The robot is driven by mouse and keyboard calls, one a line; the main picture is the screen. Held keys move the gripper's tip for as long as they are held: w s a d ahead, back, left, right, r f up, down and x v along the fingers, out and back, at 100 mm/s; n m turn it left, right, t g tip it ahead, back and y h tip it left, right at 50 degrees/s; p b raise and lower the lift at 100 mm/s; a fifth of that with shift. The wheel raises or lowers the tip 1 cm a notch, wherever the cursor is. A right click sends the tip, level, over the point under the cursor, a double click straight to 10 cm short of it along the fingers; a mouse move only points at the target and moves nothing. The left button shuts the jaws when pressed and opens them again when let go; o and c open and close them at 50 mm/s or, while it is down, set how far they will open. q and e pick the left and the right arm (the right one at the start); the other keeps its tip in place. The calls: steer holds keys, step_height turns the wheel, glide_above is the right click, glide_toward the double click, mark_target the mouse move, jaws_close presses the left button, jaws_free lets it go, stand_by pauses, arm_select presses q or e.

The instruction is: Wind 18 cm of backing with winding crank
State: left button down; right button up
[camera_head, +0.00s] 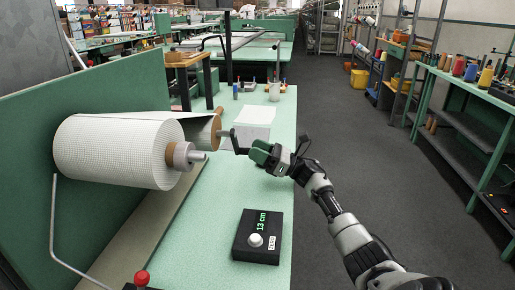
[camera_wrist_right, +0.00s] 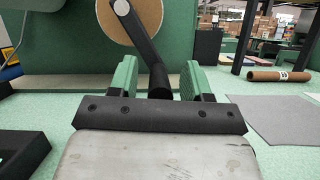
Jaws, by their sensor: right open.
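A large roll of white gridded backing (camera_head: 110,150) lies on its side at the left of the bench in the head view. The winding crank (camera_head: 229,138) is a dark arm on the end of the roller behind it. My right gripper (camera_head: 259,151) is at the crank's handle. In the right wrist view the green fingers (camera_wrist_right: 160,80) are open, one on each side of the black crank handle (camera_wrist_right: 158,82), with gaps showing. A black counter box (camera_head: 257,240) reads 13 cm in green digits. My left gripper is not in view.
The pale green bench (camera_head: 195,245) is mostly clear in front. A red-knobbed lever (camera_head: 141,278) is at the near edge. A shelf of cones (camera_head: 465,110) stands across the aisle.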

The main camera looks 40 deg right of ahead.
steer(key=shift+w, duration=0.1)
jaws_close()
steer(key=shift+a, duration=0.15)
stand_by(0.3)
steer(key=m+p, duration=0.1)
steer(key=s+a+m+t+h, duration=0.1)
steer(key=m, duration=0.1)
steer(key=m+h+p, duration=0.1)
steer(key=m, duration=0.1)
steer(key=shift+s+a+f+p, duration=0.25)
steer(key=shift+a+f+p, duration=0.05)
steer(key=shift+s+a+r+m+h+p, duration=0.1)
steer(key=shift+s+a+m+h+p, duration=0.55)
steer(key=shift+m+p, duration=1.05)
steer(key=shift+s+a+m+h+p, duration=0.45)
steer(key=shift+a+m+h+p, duration=0.4)
steer(key=shift+m+p, duration=0.85)
steer(key=shift+s+a+r+m+h+p, duration=0.1)
steer(key=shift+s+a+m+h+p, duration=0.65)
steer(key=shift+m+p, duration=0.95)
steer(key=shift+w+d, duration=0.15)
steer(key=shift+w, duration=0.05)
steer(key=shift+f, duration=0.1)
jaws_free()
